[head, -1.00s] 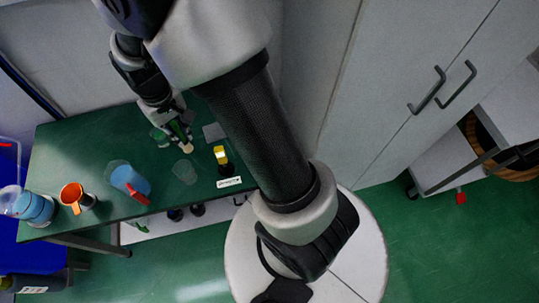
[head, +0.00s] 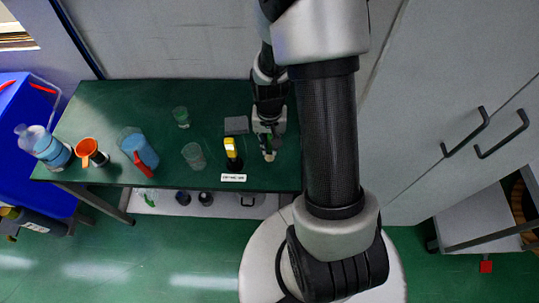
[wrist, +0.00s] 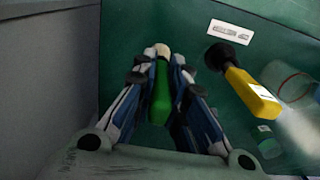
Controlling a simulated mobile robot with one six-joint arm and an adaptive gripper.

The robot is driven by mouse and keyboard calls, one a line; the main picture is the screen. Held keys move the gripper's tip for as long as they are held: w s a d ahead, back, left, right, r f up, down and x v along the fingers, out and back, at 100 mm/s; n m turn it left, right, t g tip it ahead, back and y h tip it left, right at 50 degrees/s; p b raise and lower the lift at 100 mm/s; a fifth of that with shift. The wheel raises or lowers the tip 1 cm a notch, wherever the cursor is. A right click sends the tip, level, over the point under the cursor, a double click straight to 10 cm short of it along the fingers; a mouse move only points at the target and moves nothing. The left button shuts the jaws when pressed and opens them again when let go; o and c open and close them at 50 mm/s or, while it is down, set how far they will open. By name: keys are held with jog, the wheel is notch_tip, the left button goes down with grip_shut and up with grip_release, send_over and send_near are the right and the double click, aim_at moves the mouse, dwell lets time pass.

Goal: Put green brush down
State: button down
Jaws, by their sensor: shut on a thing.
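The green brush (wrist: 162,92) is between the fingers of my gripper (wrist: 161,75), which is shut on it. Its pale tip points away from the wrist. In the head view my gripper (head: 268,132) is over the right end of the green table (head: 110,108), with the brush's pale tip (head: 269,156) just below it. I cannot tell whether the tip touches the table. Most of the brush is hidden by the gripper in the head view.
Tall cabinets are right.

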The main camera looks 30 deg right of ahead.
aim_at(270, 153)
jog(key=shift+f+b, duration=0.8)
jog(key=shift+f, duration=1.85)
jog(key=shift+f, duration=0.2)
jog(key=c, duration=1.6)
grip_release()
